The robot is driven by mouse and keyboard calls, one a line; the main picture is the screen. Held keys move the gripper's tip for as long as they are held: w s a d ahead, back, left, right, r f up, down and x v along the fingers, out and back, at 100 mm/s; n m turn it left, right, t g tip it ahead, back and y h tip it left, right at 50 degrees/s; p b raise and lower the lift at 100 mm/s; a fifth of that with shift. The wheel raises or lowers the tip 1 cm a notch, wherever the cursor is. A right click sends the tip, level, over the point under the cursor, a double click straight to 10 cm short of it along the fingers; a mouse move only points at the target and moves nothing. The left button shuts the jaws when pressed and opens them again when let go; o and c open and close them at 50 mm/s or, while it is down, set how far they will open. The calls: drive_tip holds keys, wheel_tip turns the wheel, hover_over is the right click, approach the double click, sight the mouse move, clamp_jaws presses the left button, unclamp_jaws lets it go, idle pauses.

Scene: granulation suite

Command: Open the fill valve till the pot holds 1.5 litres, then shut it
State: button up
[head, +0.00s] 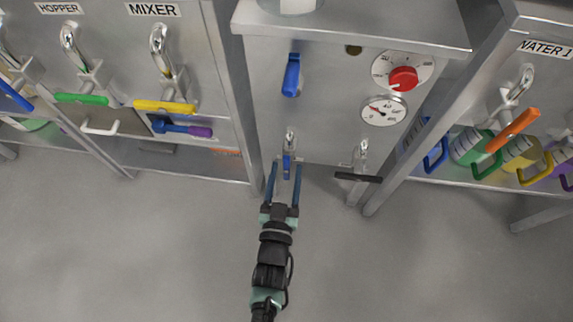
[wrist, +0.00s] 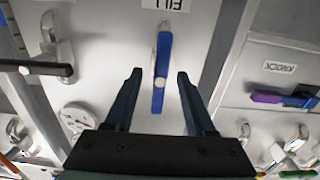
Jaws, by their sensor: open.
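The fill valve's blue lever (head: 287,166) hangs below a small metal tap on the front of the central steel cabinet. In the wrist view the same blue lever (wrist: 161,95) lies in line with the gap, beside an upside-down FILL label (wrist: 167,4). My gripper (head: 284,166) is open, with its two dark blue fingers on either side of the lever. In the wrist view the fingers (wrist: 160,76) stand apart from it, with clear space on both sides. I cannot make out the pot or its level for certain; a pale round vessel (head: 300,5) is cut off at the top.
A black-handled tap (head: 358,178) stands right of the fill valve. Above are a blue handle (head: 291,76), a red knob (head: 403,79) and a round gauge (head: 384,110). Coloured levers line the MIXER cabinet (head: 205,60) and the right cabinet. The grey floor is clear.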

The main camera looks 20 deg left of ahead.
drive_tip(key=p+v, duration=0.3)
drive_tip(key=v, duration=0.8)
drive_tip(key=shift+s, duration=0.15)
drive_tip(key=shift+r, duration=0.1)
idle(6.7)
